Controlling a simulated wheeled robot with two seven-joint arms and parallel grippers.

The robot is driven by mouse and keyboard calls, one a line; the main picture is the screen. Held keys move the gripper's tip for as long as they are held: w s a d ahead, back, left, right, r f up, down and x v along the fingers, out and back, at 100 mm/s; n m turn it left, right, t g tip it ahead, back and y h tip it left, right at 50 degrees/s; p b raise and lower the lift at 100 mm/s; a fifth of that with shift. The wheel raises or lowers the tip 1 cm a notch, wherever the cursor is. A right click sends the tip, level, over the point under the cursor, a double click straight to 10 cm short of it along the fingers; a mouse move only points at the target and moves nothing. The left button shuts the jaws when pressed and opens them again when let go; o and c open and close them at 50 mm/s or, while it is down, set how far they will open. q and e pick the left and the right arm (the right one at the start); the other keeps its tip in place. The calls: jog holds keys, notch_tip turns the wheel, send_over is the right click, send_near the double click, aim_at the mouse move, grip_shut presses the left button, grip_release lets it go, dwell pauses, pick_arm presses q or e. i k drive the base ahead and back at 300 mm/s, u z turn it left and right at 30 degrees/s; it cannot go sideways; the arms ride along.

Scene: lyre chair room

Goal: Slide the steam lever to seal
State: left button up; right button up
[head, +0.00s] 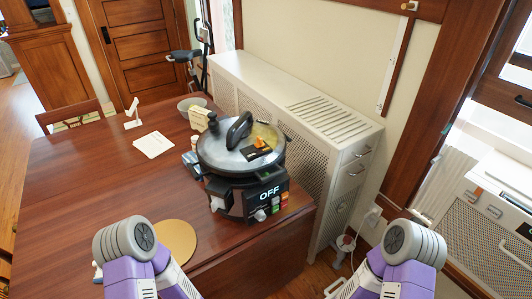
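The cooker (243,178) stands on the wooden table near its right edge, with a domed glass-and-metal lid (221,154) closed on top. Its front display reads OFF, with several small coloured buttons or switches below. A small orange lever-like part (260,142) sits on a black plate (256,152) on the lid, right of the curved black handle (238,131). I take it for the steam lever; its exact setting is too small to tell. My two purple and grey arms come in at the bottom, apart from the cooker. Neither gripper's fingers can be seen.
A round tan board (176,240) lies on the table (75,190) in front of the cooker. Papers (153,144), a white stand (132,114) and a bowl (191,106) are further back. A perforated cabinet (318,135) stands right behind the table. The table's left side is clear.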

aim_at(259, 144)
jog(key=z, duration=2.1)
jog(key=k, duration=0.75)
jog(key=u, duration=0.75)
